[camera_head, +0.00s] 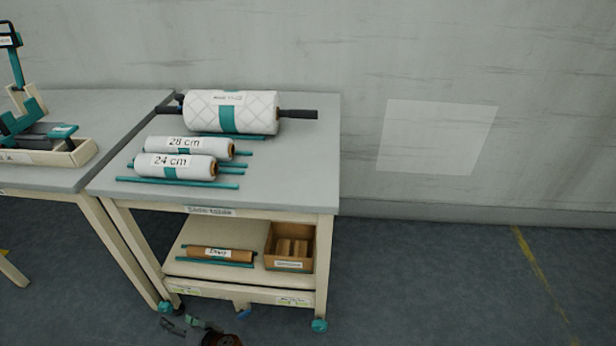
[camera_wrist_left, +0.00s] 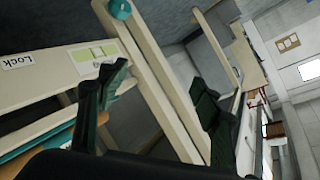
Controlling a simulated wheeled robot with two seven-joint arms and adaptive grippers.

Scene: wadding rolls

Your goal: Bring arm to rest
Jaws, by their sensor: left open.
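My left gripper (camera_head: 190,326) shows at the bottom edge of the head view, low in front of the cart's lower shelf. In the left wrist view its two dark fingers (camera_wrist_left: 160,78) are spread apart, with nothing between them. The rest of my left arm is mostly out of the head view. My right gripper is in neither view.
A grey-topped cart (camera_head: 300,180) holds a large quilted roll (camera_head: 257,108) and two white rolls labelled 28 cm (camera_head: 215,147) and 24 cm (camera_head: 205,168). Its lower shelf carries a brown roll (camera_head: 207,253) and a wooden box (camera_head: 290,265). A second table (camera_head: 70,180) stands left. Floor at right is clear.

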